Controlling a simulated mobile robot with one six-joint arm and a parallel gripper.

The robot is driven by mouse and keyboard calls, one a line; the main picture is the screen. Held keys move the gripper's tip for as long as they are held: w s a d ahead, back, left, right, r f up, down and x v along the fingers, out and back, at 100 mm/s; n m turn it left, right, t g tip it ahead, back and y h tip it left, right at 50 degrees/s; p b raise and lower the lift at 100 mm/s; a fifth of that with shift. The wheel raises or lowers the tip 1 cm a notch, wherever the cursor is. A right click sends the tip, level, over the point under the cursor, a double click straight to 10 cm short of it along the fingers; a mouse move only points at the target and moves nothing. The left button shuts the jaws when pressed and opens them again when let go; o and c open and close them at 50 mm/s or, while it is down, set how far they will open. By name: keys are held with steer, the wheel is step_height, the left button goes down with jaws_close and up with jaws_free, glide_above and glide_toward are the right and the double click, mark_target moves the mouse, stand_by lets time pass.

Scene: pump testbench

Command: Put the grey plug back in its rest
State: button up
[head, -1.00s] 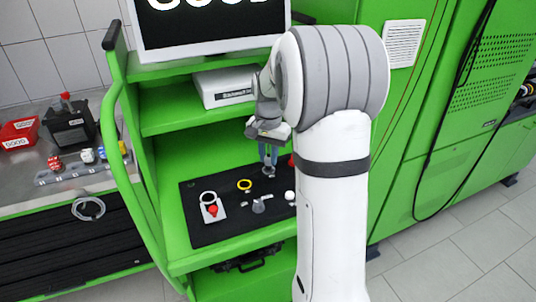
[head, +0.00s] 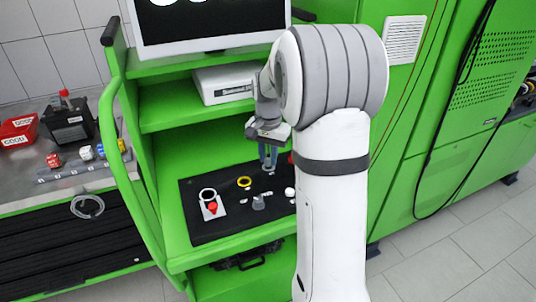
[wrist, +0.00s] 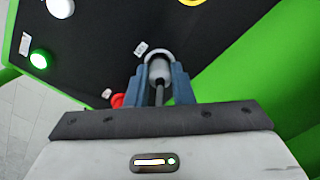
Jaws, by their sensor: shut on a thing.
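My gripper (head: 268,160) has blue fingers pointing down over the back of the black mat, seen in the head view. In the wrist view the fingers (wrist: 163,85) are shut on the grey plug (wrist: 159,70), a pale cylinder with a thin dark stem between them. A light grey ring-shaped part (wrist: 157,54) shows around or just beyond the plug's far end. I cannot tell whether it is the rest or whether the plug touches it. In the head view the plug is mostly hidden by the fingers.
The black mat (head: 197,230) bears a red button (head: 212,207), a yellow ring (head: 244,184), a grey knob-like part (head: 258,203) and a white round part (head: 290,193). A white box (head: 222,85) stands on the shelf above. A red part (wrist: 117,101) is close to my fingers.

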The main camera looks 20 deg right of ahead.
steer(key=shift+f+b, duration=0.3)
steer(key=shift+f, duration=0.25)
steer(key=o, duration=1.4)
steer(key=shift+r, duration=0.2)
steer(key=shift+r+p, duration=3)
steer(key=shift+r, duration=0.85)
